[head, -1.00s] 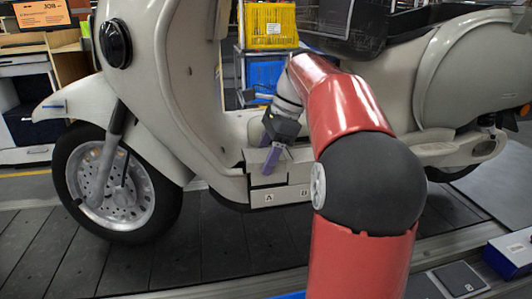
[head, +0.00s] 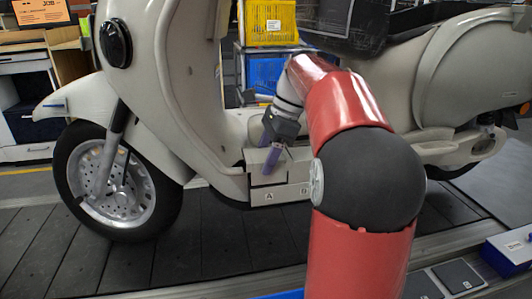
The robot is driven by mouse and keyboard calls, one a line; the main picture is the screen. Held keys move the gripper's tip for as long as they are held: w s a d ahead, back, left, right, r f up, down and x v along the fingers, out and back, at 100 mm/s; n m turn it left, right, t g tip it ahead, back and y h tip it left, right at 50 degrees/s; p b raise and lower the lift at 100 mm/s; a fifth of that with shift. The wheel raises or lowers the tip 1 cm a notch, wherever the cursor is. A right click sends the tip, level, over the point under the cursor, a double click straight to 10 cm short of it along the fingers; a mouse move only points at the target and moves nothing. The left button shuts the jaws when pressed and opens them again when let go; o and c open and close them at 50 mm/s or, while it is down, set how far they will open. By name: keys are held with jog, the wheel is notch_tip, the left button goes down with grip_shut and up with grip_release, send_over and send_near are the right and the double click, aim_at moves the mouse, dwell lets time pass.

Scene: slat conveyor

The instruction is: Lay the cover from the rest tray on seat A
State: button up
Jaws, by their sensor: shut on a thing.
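My gripper (head: 274,160), with purple fingers, is shut on the cover (head: 259,157), a small light grey piece beside the scooter's footboard. The fingers hide part of the cover. Just below it is a light grey block with two labelled places. Seat A (head: 269,197) carries its letter on the left of the front face, and the B label is to its right. The cover is over the A side. I cannot tell whether it touches the seat all round. The rest tray cannot be clearly made out; a grey panel with a dark square pad (head: 458,275) lies at the lower right.
The pale scooter (head: 180,90) stands on the dark slat conveyor (head: 200,250), close around my gripper. A yellow crate (head: 270,22) sits on a blue crate (head: 265,70) behind it. A blue and white box (head: 510,255) stands at the right edge. The slats in front are clear.

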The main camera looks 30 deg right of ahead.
jog(key=o, duration=1.2)
jog(key=shift+r, duration=0.1)
jog(key=p+v, duration=0.2)
jog(key=v, duration=0.5)
jog(key=shift+s+d+r, duration=0.1)
jog(key=shift+s+r, duration=0.05)
jog(key=shift+r, duration=0.15)
jog(key=s+a+f+n+t+h, duration=0.1)
jog(key=s+a+f+n+h, duration=0.1)
jog(key=s+a+f+n, duration=0.35)
jog(key=s+a+f+n+t+h, duration=0.2)
jog(key=s+a+f+n, duration=0.1)
jog(key=s+a+n, duration=0.55)
jog(key=s+f+n, duration=0.1)
jog(key=f+n, duration=0.1)
jog(key=s+a+f+n+t, duration=0.1)
jog(key=s+f+n, duration=0.1)
jog(key=f, duration=0.1)
jog(key=s+a+f+n, duration=0.1)
jog(key=s+f+n, duration=0.1)
jog(key=n, duration=0.1)
jog(key=shift+s+a+f, duration=0.1)
jog(key=shift+a+f, duration=0.1)
jog(key=shift+a, duration=0.05)
